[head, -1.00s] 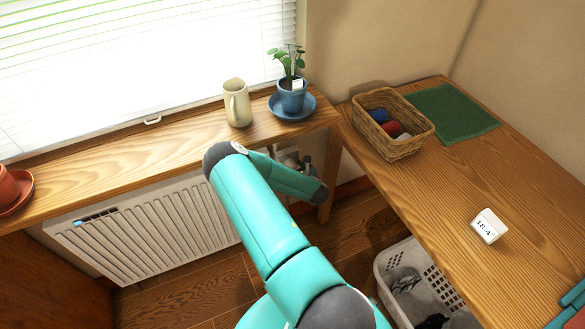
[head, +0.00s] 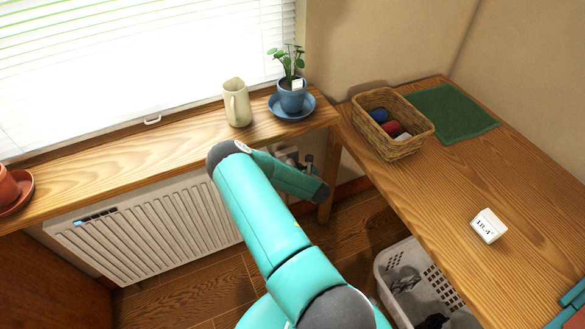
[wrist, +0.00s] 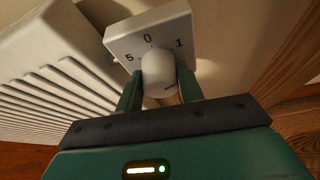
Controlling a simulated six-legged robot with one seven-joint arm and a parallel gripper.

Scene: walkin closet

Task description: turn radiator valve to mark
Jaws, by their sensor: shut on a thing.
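The white radiator valve knob (wrist: 158,72) sits in front of a pale square dial plate (wrist: 125,42) in the wrist view. The plate shows the figures 5, 0 and 1, with 0 at the top. A short dark line shows on the knob's lower right part. My gripper (wrist: 160,88) is shut on the knob, with one green finger on each side. The white ribbed radiator (head: 150,225) is below the window shelf in the head view. There my arm largely hides the valve area at the radiator's right end.
A wooden shelf (head: 100,187) overhangs the radiator, bearing a cream jug (head: 237,104) and a potted plant (head: 291,98) on a blue saucer. A white laundry basket (head: 395,290) stands below.

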